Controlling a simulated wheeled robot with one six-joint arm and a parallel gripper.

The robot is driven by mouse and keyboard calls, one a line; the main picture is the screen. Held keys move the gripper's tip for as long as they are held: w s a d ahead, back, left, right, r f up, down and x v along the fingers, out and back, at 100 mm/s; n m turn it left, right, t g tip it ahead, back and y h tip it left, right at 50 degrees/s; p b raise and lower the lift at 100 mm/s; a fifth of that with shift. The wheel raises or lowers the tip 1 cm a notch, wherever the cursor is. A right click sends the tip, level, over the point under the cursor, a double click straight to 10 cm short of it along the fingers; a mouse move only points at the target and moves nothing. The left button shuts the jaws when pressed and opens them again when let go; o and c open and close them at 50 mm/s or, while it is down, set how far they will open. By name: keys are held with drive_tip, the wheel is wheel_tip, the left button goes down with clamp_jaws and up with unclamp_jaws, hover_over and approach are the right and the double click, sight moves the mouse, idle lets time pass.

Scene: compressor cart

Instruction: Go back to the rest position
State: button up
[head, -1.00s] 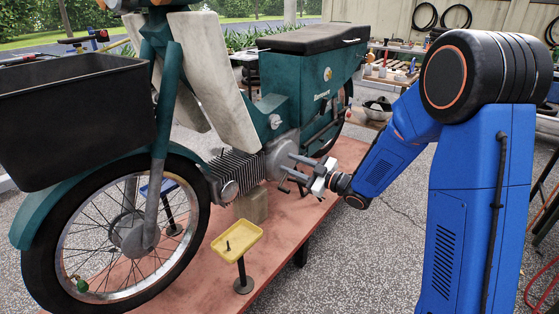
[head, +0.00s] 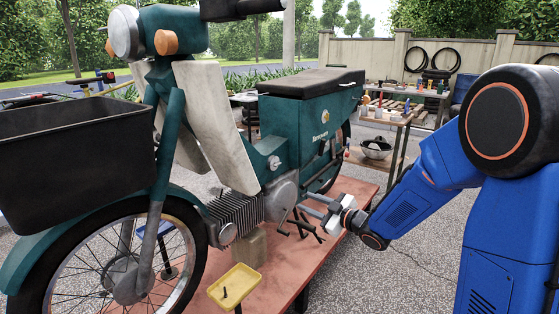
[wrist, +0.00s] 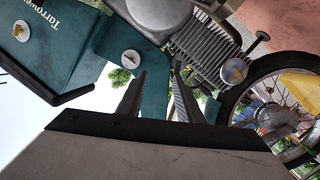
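My gripper (head: 307,204) is at the end of my blue arm, beside the lower engine area of a teal moped (head: 292,131). Its two fingers point left toward the engine and stand apart with nothing visible between them. In the wrist view my gripper (wrist: 158,80) also shows two separate dark fingers and an empty gap. Behind them are the finned engine (wrist: 205,45) and teal bodywork. Dark bars (head: 300,227) show just below the fingers in the head view; I cannot tell whether the fingers touch them.
The moped stands on a reddish platform (head: 262,284). A yellow tray (head: 236,287) with a small dark part is in front of the engine. A black basket (head: 75,150) is at the left. A workbench (head: 405,112) with tools stands behind. Grey paving lies open at the right.

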drive_tip(key=s+d+r+m+g+h, duration=0.1)
drive_tip(key=s+d+r+m+h, duration=0.2)
drive_tip(key=s+d+m+h, duration=0.4)
drive_tip(key=s+d+r+m+h, duration=0.2)
drive_tip(key=s+d+h, duration=0.3)
drive_tip(key=d, duration=0.5)
drive_tip(key=s+f+m+g, duration=0.1)
drive_tip(key=s+m+g, duration=0.1)
drive_tip(key=s, duration=1.2)
drive_tip(key=s+f+m+g+y, duration=0.1)
drive_tip(key=s+f+m+g, duration=0.1)
drive_tip(key=s, duration=1.3)
drive_tip(key=m+g, duration=0.1)
drive_tip(key=g, duration=0.1)
drive_tip(key=shift+s+g, duration=0.3)
drive_tip(key=shift+g, duration=0.1)
